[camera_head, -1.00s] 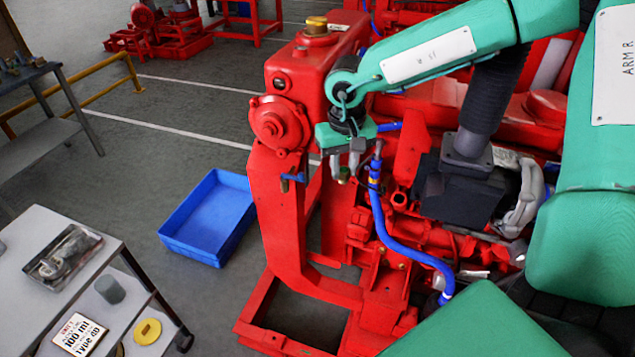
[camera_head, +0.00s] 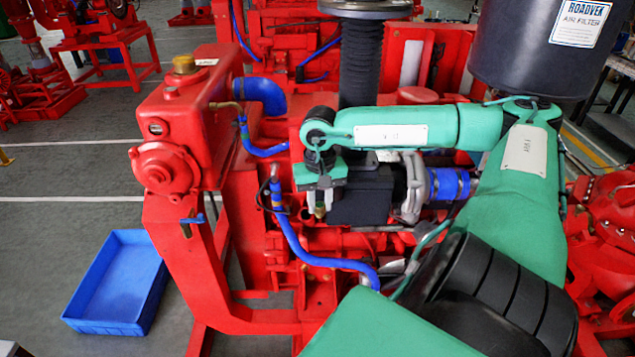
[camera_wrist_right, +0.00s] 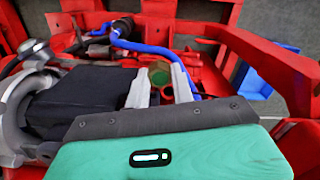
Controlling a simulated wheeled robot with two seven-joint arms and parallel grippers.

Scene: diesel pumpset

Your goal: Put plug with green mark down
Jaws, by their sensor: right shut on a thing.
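The plug with green mark (camera_wrist_right: 159,73) is between the two grey fingers of my right gripper (camera_wrist_right: 163,76) in the right wrist view. Its green face shows, with a brass-coloured rim. In the head view the plug (camera_head: 320,211) shows as a small brass and green piece below the fingers of my right gripper (camera_head: 319,200). This gripper is shut on it, in front of the red engine, just right of the upright end of a blue hose (camera_head: 277,195). I cannot tell how far the plug is from the engine. My left gripper is not in view.
A blue tray (camera_head: 105,322) lies on the floor at the left, with open floor around it. The red radiator housing (camera_head: 205,105) with a brass cap stands left of the gripper. A black box (camera_head: 362,200) is close to its right. A black air filter (camera_head: 541,55) stands at upper right.

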